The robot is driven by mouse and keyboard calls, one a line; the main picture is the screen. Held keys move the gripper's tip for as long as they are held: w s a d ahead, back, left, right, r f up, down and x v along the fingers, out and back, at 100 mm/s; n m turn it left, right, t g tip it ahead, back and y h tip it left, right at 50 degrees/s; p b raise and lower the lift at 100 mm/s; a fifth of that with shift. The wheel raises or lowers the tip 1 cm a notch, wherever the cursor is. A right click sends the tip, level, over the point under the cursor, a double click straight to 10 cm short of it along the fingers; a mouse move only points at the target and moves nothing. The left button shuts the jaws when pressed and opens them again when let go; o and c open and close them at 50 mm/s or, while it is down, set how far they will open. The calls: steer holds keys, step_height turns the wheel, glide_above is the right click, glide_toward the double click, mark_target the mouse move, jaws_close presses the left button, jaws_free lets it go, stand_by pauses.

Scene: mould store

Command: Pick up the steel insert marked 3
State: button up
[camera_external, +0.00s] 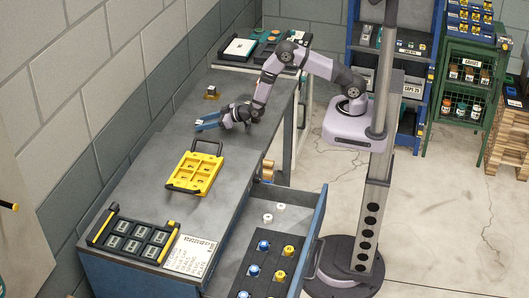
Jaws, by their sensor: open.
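My gripper (207,121), with blue fingers, is open over the middle of the grey bench, pointing left. It appears empty, a little above or near the bench top. A dark tray (104,226) with yellow side bars lies at the near left end of the bench. It holds several light grey pieces (132,246), which may be the steel inserts. Their markings are too small to read, so I cannot tell which is marked 3. My gripper is far from this tray. A small brown and dark block (212,92) stands just behind my gripper.
A yellow plate (196,172) with dark handles lies between my gripper and the dark tray. A written sheet (190,256) lies beside the tray. An open drawer (314,235) holds blue, yellow and white round parts. More trays (240,47) stand at the bench's far end.

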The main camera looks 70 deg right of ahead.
mark_target(200, 122)
steer(key=shift+x, duration=1.3)
jaws_close()
steer(key=shift+r, duration=0.25)
steer(key=shift+r+b, duration=1.15)
steer(key=shift+r, duration=3.7)
